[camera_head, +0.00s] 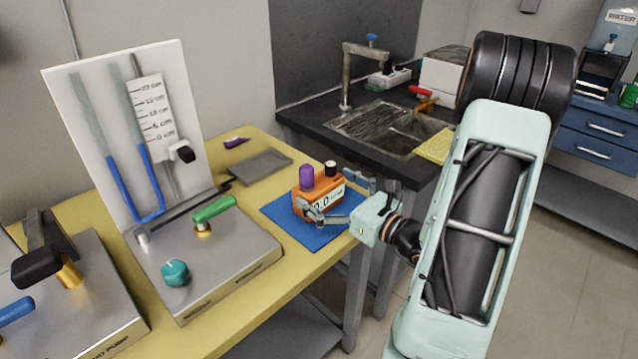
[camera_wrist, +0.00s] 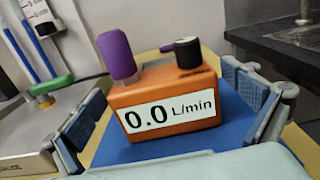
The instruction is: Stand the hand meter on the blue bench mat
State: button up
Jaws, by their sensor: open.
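The hand meter (camera_head: 316,191) is an orange box with a purple knob, a black cap and a white display. It stands upright on the blue bench mat (camera_head: 313,235). In the wrist view the hand meter (camera_wrist: 168,112) reads "0.0 L/min", and the blue mat (camera_wrist: 233,113) shows behind and beside it. My gripper (camera_head: 325,210) is open around the meter. In the wrist view the fingers of my gripper (camera_wrist: 170,118) are on either side of it, with a visible gap at the right. Contact at the left finger is hard to tell.
A steel unit with a green lever (camera_head: 214,208) and a teal knob stands left of the mat, before a white tube panel (camera_head: 130,120). A grey tray (camera_head: 261,166) lies behind the mat. A dark counter with a sink (camera_head: 385,128) is behind. The yellow table's edge is close by the mat.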

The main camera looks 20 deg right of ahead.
jog(key=v, duration=1)
jog(key=shift+s+p, duration=0.15)
jog(key=shift+p, duration=0.2)
jog(key=shift+r, duration=0.1)
